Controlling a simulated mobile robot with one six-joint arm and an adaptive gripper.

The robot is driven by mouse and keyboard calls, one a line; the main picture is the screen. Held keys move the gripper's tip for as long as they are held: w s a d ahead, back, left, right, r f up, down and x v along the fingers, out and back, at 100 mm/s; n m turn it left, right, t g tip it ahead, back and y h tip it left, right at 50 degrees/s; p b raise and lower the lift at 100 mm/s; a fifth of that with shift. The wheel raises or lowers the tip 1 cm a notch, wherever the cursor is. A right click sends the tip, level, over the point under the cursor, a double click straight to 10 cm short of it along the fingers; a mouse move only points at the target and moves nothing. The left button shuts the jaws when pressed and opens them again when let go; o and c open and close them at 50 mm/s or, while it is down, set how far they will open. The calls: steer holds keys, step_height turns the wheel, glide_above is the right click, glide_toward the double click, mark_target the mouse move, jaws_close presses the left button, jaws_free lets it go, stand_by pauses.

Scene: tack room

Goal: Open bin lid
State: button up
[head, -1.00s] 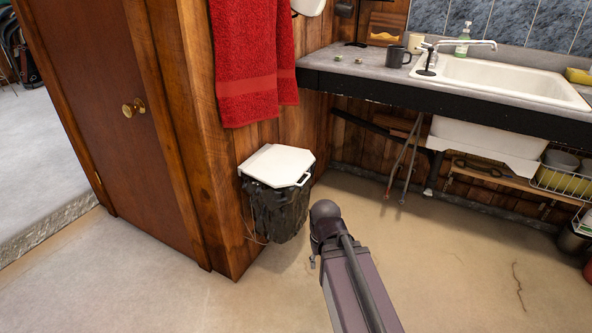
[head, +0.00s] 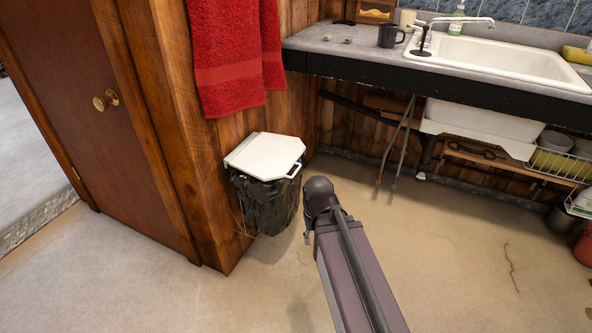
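The bin (head: 268,203) has a dark liner bag and hangs low against the wooden wall, left of centre in the head view. Its white lid (head: 263,155) lies flat and shut on top. A small white handle (head: 294,170) sticks out from the lid's right front edge. My arm reaches up from the bottom of the view, and its dark rounded joint is to the right of the bin, apart from it in the picture. My gripper's fingers do not show.
A red towel (head: 236,60) hangs on the wall above the bin. A brown door (head: 95,140) with a brass knob is at the left. A counter (head: 350,60) with a white sink (head: 495,62) runs along the right. The floor (head: 450,250) before the bin is clear.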

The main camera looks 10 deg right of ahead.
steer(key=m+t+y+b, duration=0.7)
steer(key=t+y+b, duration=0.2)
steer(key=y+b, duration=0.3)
glide_toward(298, 169)
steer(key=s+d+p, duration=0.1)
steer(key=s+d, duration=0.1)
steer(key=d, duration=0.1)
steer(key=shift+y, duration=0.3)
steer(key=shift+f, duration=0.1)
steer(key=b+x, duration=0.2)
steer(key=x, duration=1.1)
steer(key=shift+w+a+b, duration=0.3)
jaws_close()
